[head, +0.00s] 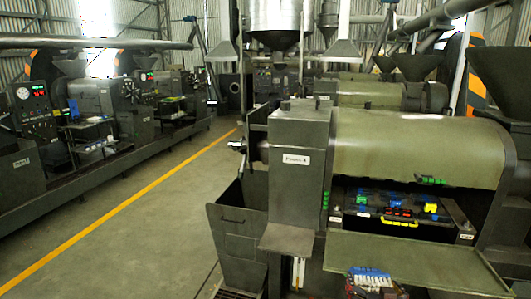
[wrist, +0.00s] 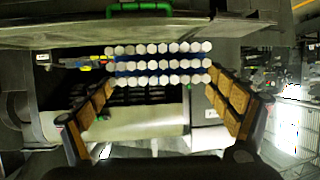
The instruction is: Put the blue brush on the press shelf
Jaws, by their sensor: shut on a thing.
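The blue brush (head: 370,272) has rows of white bristle tufts and shows at the bottom of the head view. My gripper (head: 372,284) is shut on it. In the wrist view the brush (wrist: 158,64) spans between the two padded fingers of my gripper (wrist: 160,75), bristle tips facing that camera. A flat olive-green press shelf (head: 420,264) juts out in front of the press (head: 415,150). The brush overlaps the shelf's near left edge in the head view; I cannot tell whether they touch. The blue body is mostly hidden behind the bristles in the wrist view.
An open bay (head: 400,207) with blue, yellow, green and red items lies behind the shelf. A grey hopper bin (head: 238,235) stands left of the press. The shelf top looks clear. Open floor with a yellow line (head: 120,217) lies to the left.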

